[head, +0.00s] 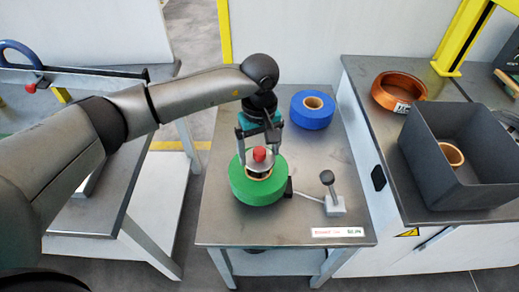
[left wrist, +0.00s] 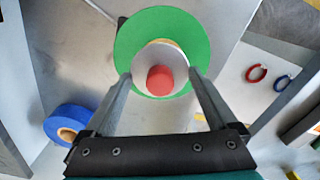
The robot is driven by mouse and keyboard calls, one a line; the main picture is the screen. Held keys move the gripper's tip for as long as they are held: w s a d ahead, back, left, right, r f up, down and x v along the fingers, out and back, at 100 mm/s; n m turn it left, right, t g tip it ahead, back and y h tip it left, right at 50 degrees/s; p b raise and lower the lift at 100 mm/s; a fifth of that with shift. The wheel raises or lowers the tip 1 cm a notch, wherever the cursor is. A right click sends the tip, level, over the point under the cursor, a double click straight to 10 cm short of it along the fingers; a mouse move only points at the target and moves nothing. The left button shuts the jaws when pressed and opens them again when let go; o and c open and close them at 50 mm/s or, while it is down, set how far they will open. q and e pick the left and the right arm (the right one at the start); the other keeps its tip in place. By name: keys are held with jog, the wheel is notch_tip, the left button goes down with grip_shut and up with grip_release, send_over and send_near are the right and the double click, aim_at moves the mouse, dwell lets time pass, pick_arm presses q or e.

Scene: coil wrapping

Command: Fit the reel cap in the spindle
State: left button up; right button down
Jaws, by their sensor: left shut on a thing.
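The reel cap, a light grey disc (left wrist: 148,62) with a red knob (head: 259,154), is between the fingers of my left gripper (head: 259,140). The gripper is shut on the cap's sides, as the left wrist view shows (left wrist: 160,76). The cap is over the centre of a green reel (head: 257,192), which lies flat on the small metal table and also shows in the left wrist view (left wrist: 130,40). The reel's tan core shows below the cap. The spindle is hidden, and I cannot tell whether the cap touches it. My right gripper is not in view.
A blue reel (head: 312,110) lies behind on the same table (head: 222,222). A lever on a white base (head: 334,205) stands to the right of the green reel. A dark bin (head: 450,190) and a copper coil (head: 399,91) are on the right bench.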

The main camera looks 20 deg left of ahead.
aim_at(259, 159)
pick_arm(q)
jog(key=shift+b, duration=0.35)
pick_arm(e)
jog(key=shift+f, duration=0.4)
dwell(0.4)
pick_arm(q)
jog(key=shift+f, duration=0.2)
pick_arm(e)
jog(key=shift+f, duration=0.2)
pick_arm(q)
jog(key=shift+f+b, duration=0.3)
jog(key=shift+b, duration=0.2)
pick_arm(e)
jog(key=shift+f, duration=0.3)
